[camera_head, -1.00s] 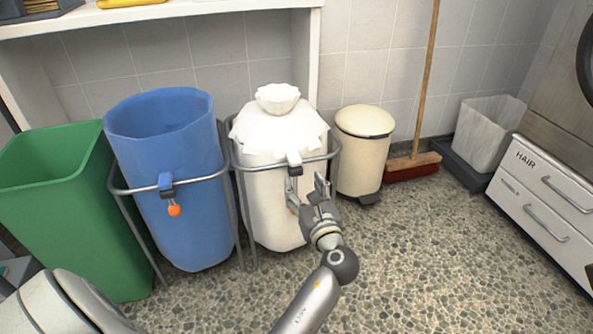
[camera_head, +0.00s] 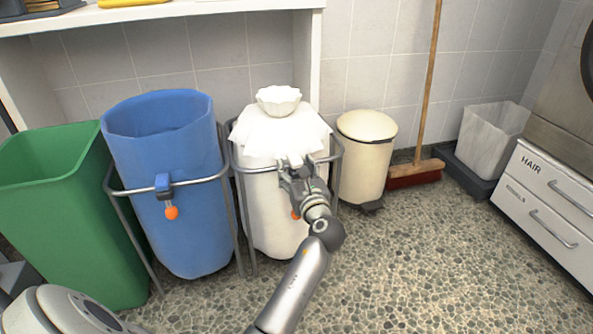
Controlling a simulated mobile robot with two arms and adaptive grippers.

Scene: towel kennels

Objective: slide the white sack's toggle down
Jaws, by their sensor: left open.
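The white sack (camera_head: 262,205) hangs in a metal ring stand, its gathered top (camera_head: 278,100) closed in a ruffle over a spread collar. Its white toggle (camera_head: 294,159) is at the front rim, now mostly covered by my left gripper (camera_head: 294,163). That gripper is open, with its fingertips at the toggle, one on each side as far as I can see. Whether they touch it I cannot tell. An orange ball (camera_head: 295,215) below the toggle shows partly beside the gripper. My right gripper is out of view.
A blue sack (camera_head: 172,215) in a similar stand, with its own toggle (camera_head: 163,184) and orange ball, stands left. A green bin (camera_head: 75,230) is further left. A cream pedal bin (camera_head: 364,165) and broom (camera_head: 414,171) stand right. Floor (camera_head: 430,270) is clear in front.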

